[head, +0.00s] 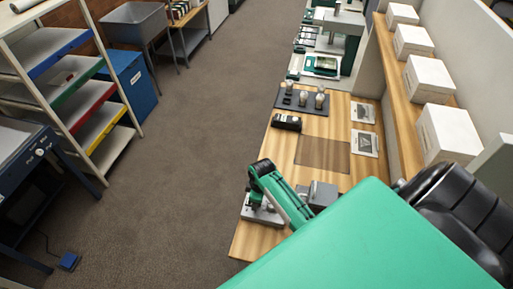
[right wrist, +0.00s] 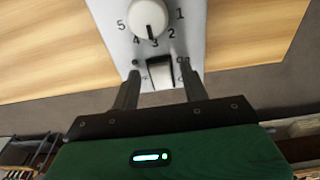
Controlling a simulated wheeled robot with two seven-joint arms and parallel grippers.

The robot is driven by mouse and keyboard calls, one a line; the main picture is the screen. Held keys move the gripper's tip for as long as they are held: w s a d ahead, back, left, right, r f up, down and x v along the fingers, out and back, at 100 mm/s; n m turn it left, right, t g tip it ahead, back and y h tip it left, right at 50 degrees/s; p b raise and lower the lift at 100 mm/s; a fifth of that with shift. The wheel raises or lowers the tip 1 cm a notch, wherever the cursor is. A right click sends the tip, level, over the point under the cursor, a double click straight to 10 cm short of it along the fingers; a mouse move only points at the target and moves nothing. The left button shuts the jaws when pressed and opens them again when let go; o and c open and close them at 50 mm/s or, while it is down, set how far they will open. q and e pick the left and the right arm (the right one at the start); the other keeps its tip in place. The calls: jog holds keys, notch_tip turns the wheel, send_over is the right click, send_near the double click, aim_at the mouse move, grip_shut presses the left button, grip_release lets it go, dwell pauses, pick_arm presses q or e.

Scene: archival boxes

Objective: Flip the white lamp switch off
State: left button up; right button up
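The white lamp switch (right wrist: 159,74) is a rocker on a pale panel (right wrist: 110,22) in the right wrist view, below a white round dial (right wrist: 150,17) numbered around its rim. My right gripper (right wrist: 160,80) is open, with one dark finger on each side of the switch. Both fingers look empty; whether their tips touch the panel I cannot tell. The finger on the right partly covers the marking beside the switch. My left gripper is not in view.
The wooden bench (head: 262,165) carries a dark tray with small jars (head: 303,101), a black item (head: 287,122) and a brown mat (head: 322,154). White boxes (head: 428,79) line a raised shelf on the right.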

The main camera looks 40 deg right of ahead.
notch_tip(320, 180, up, 14)
jog(key=s+b, duration=0.1)
jog(key=b, duration=0.2)
jog(key=shift+d+b, duration=0.3)
jog(key=shift+d, duration=0.15)
jog(key=shift+f, duration=0.2)
